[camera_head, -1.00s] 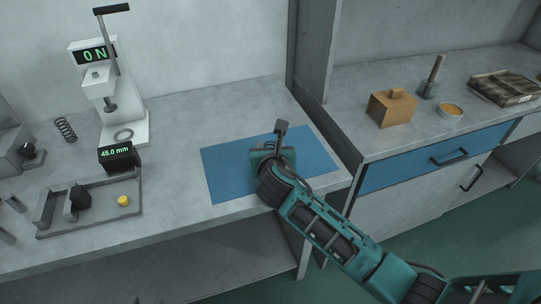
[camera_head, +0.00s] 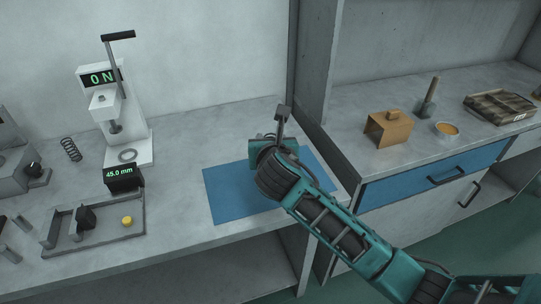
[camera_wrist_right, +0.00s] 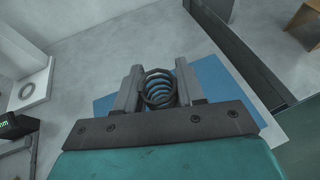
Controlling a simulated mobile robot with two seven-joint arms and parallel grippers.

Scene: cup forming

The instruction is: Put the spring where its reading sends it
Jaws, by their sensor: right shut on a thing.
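My right gripper (camera_wrist_right: 159,88) is shut on a dark coil spring (camera_wrist_right: 159,89), held between its two fingers in the right wrist view. In the head view this gripper (camera_head: 262,142) is over the back part of the blue mat (camera_head: 225,195), and its own wrist hides the held spring. A second dark coil spring (camera_head: 71,150) stands on the bench left of the white force tester (camera_head: 126,140), whose display reads 0 N. The length gauge (camera_head: 98,222) has a display reading 45.0 mm and no spring in it. My left gripper is not in view.
A yellow button (camera_head: 127,221) sits on the gauge base. On the right-hand bench are an orange box-like block (camera_head: 389,129), a bowl (camera_head: 448,129) with orange contents and a compartment tray (camera_head: 500,107). A blue drawer (camera_head: 430,167) is below. A partition (camera_head: 318,120) separates the benches.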

